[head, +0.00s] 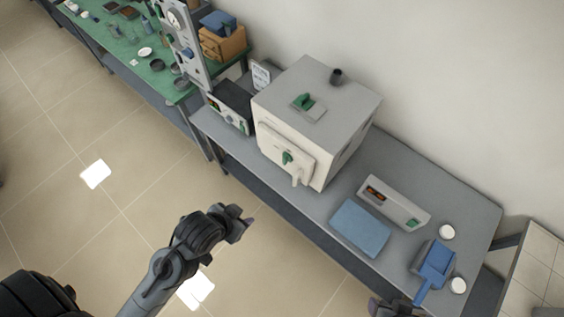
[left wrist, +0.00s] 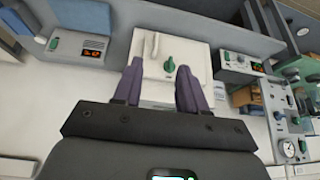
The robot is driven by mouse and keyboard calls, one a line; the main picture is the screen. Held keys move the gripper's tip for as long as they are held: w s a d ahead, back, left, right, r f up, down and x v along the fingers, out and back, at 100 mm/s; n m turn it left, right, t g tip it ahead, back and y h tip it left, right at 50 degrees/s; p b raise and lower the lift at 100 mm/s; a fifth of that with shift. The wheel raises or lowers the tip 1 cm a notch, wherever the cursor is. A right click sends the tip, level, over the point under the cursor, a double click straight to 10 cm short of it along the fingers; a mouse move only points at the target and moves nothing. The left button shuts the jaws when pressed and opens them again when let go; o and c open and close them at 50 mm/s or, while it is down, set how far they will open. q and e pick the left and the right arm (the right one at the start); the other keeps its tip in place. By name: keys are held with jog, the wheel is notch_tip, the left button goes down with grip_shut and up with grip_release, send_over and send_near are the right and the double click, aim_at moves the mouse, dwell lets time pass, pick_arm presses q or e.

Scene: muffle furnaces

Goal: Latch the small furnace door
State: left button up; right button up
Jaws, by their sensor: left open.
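The small furnace (head: 345,108) is a pale box on the grey bench. Its front door (head: 272,143) lies against or close to the body; I cannot tell whether a narrow gap is left. The door carries a green knob (head: 287,157) and a white latch handle (head: 297,178). The left wrist view shows the door (left wrist: 190,52), knob (left wrist: 169,65) and handle (left wrist: 152,46) beyond the fingers. My left gripper (head: 247,222) is open and empty, in front of the bench and apart from the door. My right gripper (head: 393,306) shows only partly at the bottom edge.
A control box (head: 395,203), a blue pad (head: 360,227) and a blue scoop or tray (head: 434,266) are on the bench right of the furnace. A dark instrument (head: 231,104) stands close on its left. The floor before the bench is clear.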

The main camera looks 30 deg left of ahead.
pick_arm(q)
jog(key=w+f+t, duration=0.2)
jog(key=w+t, duration=0.1)
jog(key=w, duration=0.1)
jog(key=t+h+b, duration=0.3)
jog(key=t+b, duration=0.6)
jog(key=b, duration=0.6)
send_near(283, 161)
jog(key=shift+m, duration=0.3)
jog(key=w, duration=0.2)
jog(key=w+d, duration=0.1)
jog(key=w, duration=0.5)
jog(key=shift+w+d+r+p, duration=0.1)
jog(key=shift+d+r+p, duration=0.2)
jog(key=shift+d+r, duration=0.1)
grip_shut()
